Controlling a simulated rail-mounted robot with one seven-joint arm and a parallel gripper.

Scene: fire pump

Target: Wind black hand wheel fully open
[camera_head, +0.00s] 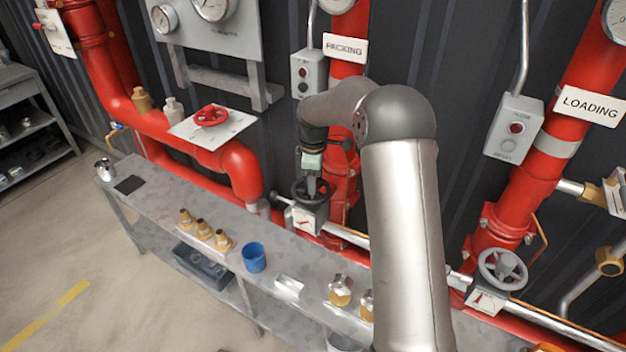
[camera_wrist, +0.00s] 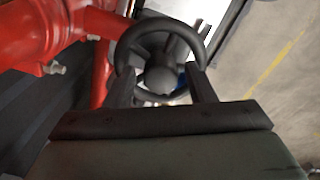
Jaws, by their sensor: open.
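The black hand wheel (camera_head: 297,192) sits on a white valve block with a dial plate, behind the bench. In the wrist view the wheel (camera_wrist: 160,24) shows a round rim, spokes and a central hub. My gripper (camera_head: 311,184) comes down over the wheel from above. In the wrist view its two fingers (camera_wrist: 161,82) are apart, one on each side of the hub, overlapping the near rim. I cannot tell whether they touch it. The dial reading is too small to make out.
A grey hand wheel (camera_head: 503,268) is at the right and a red one (camera_head: 211,115) at the left. The bench (camera_head: 150,202) carries brass fittings (camera_head: 203,229) and a blue cup (camera_head: 254,257). Red pipes (camera_head: 240,170) stand close around the valve. Open floor lies at the lower left.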

